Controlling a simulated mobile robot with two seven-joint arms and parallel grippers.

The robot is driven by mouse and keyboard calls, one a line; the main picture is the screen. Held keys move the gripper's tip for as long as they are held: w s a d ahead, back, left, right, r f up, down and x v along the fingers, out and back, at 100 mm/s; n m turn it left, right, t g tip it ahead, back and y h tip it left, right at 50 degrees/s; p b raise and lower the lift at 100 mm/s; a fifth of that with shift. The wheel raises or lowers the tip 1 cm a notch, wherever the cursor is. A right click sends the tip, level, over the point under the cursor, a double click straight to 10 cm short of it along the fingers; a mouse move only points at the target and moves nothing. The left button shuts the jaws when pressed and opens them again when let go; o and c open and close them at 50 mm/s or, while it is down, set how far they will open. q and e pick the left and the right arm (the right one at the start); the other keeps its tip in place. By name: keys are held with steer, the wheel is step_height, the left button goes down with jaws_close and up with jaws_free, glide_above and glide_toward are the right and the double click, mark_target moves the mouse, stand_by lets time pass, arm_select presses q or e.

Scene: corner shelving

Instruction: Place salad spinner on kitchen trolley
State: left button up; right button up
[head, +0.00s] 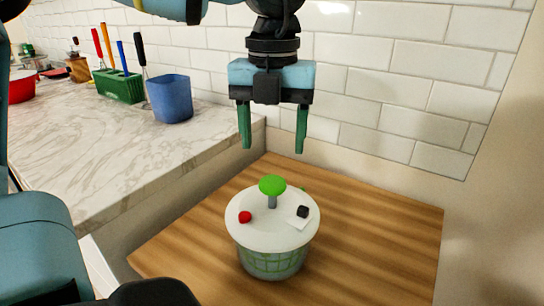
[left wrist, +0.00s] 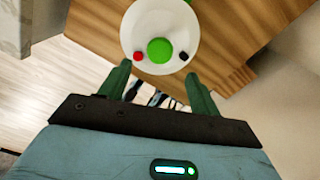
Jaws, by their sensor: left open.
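The salad spinner (head: 273,245) stands upright on a wooden top (head: 375,225), which looks like the kitchen trolley. It has a white lid, a green knob, a red button and a dark button, and a green lattice basket. My left gripper (head: 273,148) is open and empty, its green fingers pointing down above and behind the spinner, clear of the knob. In the left wrist view the spinner's lid (left wrist: 182,20) shows at the top, beyond the open left gripper (left wrist: 155,82). My right gripper is not in view.
A marble counter (head: 90,150) runs along the left, with a blue cup (head: 170,100), a green utensil holder (head: 118,87) and a red pot (head: 20,88). A white tiled wall (head: 400,75) closes off the back. The wooden top is bare around the spinner.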

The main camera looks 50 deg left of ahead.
arm_select(q)
steer(key=shift+r, duration=0.95)
